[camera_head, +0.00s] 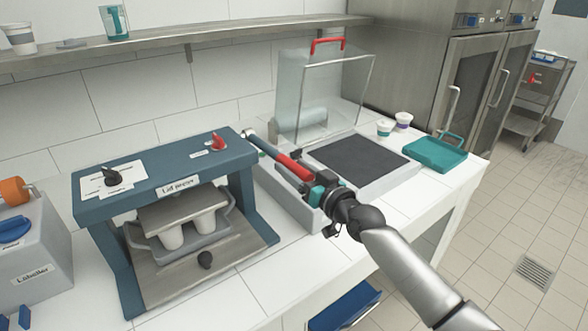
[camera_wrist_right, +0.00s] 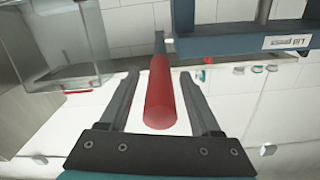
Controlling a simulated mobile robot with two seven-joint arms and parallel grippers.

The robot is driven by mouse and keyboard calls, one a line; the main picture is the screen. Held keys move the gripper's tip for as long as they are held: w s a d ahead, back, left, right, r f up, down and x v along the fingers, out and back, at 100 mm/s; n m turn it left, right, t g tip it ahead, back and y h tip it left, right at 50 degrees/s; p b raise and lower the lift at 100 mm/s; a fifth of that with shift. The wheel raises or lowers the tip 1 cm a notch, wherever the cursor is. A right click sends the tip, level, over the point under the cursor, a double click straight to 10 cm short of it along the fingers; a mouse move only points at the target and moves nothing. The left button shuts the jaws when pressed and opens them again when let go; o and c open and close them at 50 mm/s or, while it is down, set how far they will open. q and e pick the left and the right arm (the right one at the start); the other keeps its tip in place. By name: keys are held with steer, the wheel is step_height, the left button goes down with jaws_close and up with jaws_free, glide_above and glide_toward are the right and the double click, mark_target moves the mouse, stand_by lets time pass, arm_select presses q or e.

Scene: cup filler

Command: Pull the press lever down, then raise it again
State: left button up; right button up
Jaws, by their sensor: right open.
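The blue-grey lid press (camera_head: 170,172) stands on the counter, left of centre in the head view. Its press lever (camera_head: 292,165) comes off the press's right side on a metal arm and ends in a red grip. The lever slopes slightly down toward my right gripper. My right gripper (camera_head: 307,174) is open at the outer end of the red grip. In the right wrist view the red grip (camera_wrist_right: 160,98) lies between the two spread fingers, with gaps on both sides. Two white cups (camera_head: 187,229) stand in a tray under the press plate. My left gripper is not in view.
A grey Labeller machine (camera_head: 35,265) stands at the far left. Right of the lever are a clear box (camera_head: 325,95) with a red handle, a dark mat (camera_head: 358,160), small cups (camera_head: 403,121) and a teal tray (camera_head: 437,152). A shelf (camera_head: 200,38) runs above.

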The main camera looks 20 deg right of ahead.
steer(key=shift+w+a, duration=0.1)
steer(key=shift+w, duration=0.1)
steer(key=shift+c, duration=0.3)
jaws_close()
stand_by(1.1)
